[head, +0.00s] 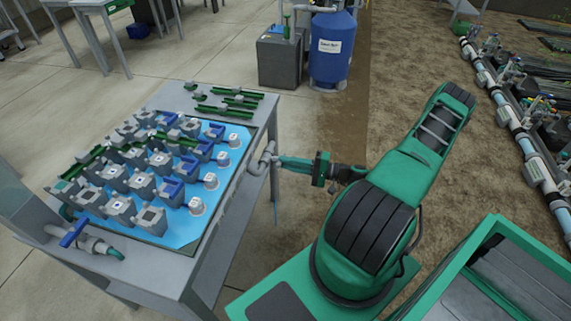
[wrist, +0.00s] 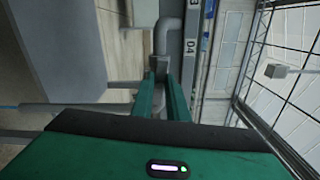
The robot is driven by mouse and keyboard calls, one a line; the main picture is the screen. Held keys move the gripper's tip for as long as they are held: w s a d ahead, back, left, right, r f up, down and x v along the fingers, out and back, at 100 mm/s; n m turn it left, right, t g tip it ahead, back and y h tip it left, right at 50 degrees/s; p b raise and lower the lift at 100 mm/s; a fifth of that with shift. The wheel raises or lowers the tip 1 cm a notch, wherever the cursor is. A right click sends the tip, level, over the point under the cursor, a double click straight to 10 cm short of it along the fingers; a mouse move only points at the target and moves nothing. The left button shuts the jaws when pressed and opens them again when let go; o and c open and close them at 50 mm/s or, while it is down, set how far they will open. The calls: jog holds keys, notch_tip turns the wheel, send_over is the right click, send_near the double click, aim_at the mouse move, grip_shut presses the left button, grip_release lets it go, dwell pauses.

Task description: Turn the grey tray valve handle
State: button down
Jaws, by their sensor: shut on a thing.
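The grey valve (head: 262,159) sits on a bent grey pipe at the right edge of the blue tray (head: 180,232). My gripper (head: 281,162) reaches it from the right with its green fingers. In the wrist view the fingertips (wrist: 160,82) are closed on the small grey handle (wrist: 159,66), in front of the grey pipe (wrist: 167,38). The fingers hide part of the handle, and its exact turn angle is hard to tell.
A blue-handled valve (head: 75,233) is at the tray's near left corner. Rows of grey and blue blocks (head: 143,183) fill the tray. A blue tank (head: 331,50) and a grey box (head: 281,60) stand behind. Bare soil (head: 420,45) lies right, with a pipe line beyond.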

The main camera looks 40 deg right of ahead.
jog(key=shift+s+f+n, duration=0.15)
jog(key=shift+f+n, duration=0.05)
jog(key=shift+n, duration=0.3)
jog(key=c, duration=1.7)
grip_release()
jog(key=v, duration=1)
jog(key=shift+s+d, duration=0.2)
jog(key=shift+d, duration=0.05)
